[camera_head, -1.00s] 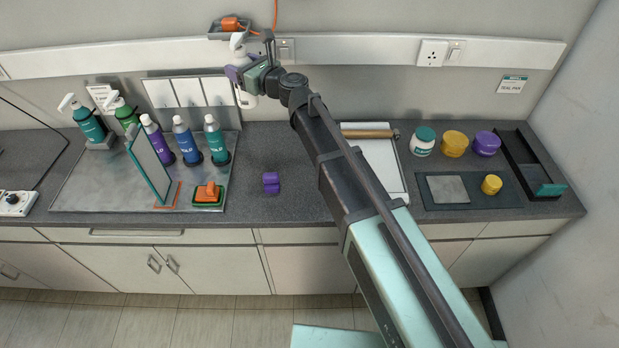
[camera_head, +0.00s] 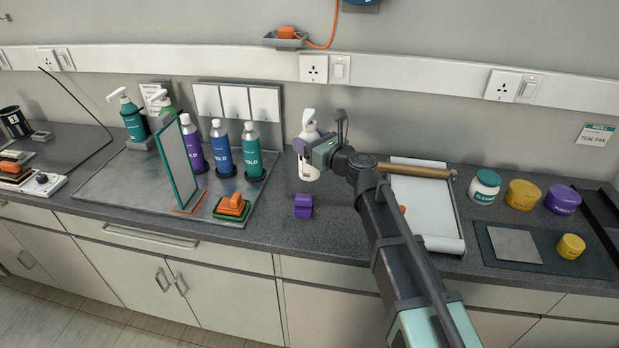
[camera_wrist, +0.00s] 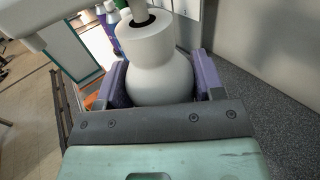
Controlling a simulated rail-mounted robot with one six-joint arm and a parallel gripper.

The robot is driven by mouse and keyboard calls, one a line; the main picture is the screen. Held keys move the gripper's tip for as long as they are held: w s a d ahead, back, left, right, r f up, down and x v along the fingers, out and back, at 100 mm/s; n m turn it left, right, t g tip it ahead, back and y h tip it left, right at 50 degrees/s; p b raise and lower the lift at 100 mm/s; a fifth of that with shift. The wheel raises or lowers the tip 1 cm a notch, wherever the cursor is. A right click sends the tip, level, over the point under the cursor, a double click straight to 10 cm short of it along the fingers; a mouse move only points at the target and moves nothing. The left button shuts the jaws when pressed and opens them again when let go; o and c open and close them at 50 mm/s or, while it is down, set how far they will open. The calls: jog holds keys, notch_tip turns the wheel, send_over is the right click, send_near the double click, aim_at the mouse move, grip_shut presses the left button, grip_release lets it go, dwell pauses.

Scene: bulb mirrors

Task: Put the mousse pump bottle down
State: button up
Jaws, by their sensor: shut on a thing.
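The mousse pump bottle (camera_head: 309,168) is white with a white pump head. In the head view it is upright at the back of the grey counter, right of the steel tray. My gripper (camera_head: 306,146) is shut on it around the upper body, with purple jaws on both sides. In the wrist view the bottle's rounded shoulder and neck (camera_wrist: 160,75) fill the space between the purple jaws of my gripper (camera_wrist: 160,88). The bottle's base appears at or just above the counter; I cannot tell whether it touches.
A purple block (camera_head: 303,207) lies on the counter in front of the bottle. The steel tray (camera_head: 110,190) at left holds several bottles and a framed mirror (camera_head: 176,160). A white tray (camera_head: 440,210) with a wooden roller (camera_head: 420,170) lies right, beside my arm.

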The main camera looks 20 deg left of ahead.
jog(key=shift+f, duration=0.15)
notch_tip(320, 180, down, 5)
jog(key=b, duration=0.5)
jog(key=shift+f, duration=0.15)
jog(key=o, duration=1)
jog(key=shift+o, duration=0.2)
jog(key=shift+r+p, duration=0.85)
jog(key=v, duration=1.2)
jog(key=shift+f, duration=0.25)
